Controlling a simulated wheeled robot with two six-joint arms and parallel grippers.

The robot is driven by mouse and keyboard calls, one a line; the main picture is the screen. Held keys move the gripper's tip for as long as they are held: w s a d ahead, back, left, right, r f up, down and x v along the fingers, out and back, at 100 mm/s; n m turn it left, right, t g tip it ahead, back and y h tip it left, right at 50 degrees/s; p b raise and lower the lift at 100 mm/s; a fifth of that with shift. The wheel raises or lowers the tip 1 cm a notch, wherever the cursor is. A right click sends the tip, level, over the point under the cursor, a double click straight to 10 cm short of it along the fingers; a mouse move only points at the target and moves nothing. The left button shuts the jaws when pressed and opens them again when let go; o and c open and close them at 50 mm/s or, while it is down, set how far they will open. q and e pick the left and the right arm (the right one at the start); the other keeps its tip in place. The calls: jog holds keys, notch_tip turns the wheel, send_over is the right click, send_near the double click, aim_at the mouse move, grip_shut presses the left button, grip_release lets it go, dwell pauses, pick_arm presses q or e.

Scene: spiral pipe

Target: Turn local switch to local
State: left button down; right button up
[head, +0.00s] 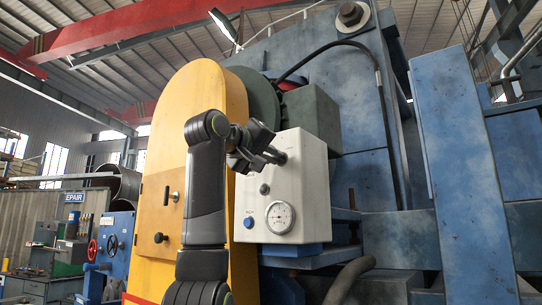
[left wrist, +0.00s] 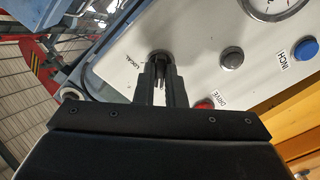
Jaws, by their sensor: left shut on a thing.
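The white control box (head: 312,190) is on the side of the blue machine. My left gripper (head: 278,156) is at the upper part of its front face, with its fingers pointing at the panel. In the left wrist view, its two dark fingers (left wrist: 161,78) are shut on the local switch (left wrist: 159,56), a small dark knob beside the printed word LOCAL. The fingers and the shadow hide most of the switch, so its turn angle is hard to tell. My right gripper is not in view.
The panel also carries a grey knob (left wrist: 232,58), a red DRIVE button (left wrist: 204,104), a blue INCH button (left wrist: 306,49) and a round gauge (head: 280,218). A yellow guard (head: 172,190) stands left of the box. A blue upright (head: 465,170) stands at right.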

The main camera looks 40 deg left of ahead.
pick_arm(q)
jog(key=shift+m+p, duration=2.95)
jog(key=shift+m, duration=5.85)
jog(key=c, duration=1.5)
grip_release()
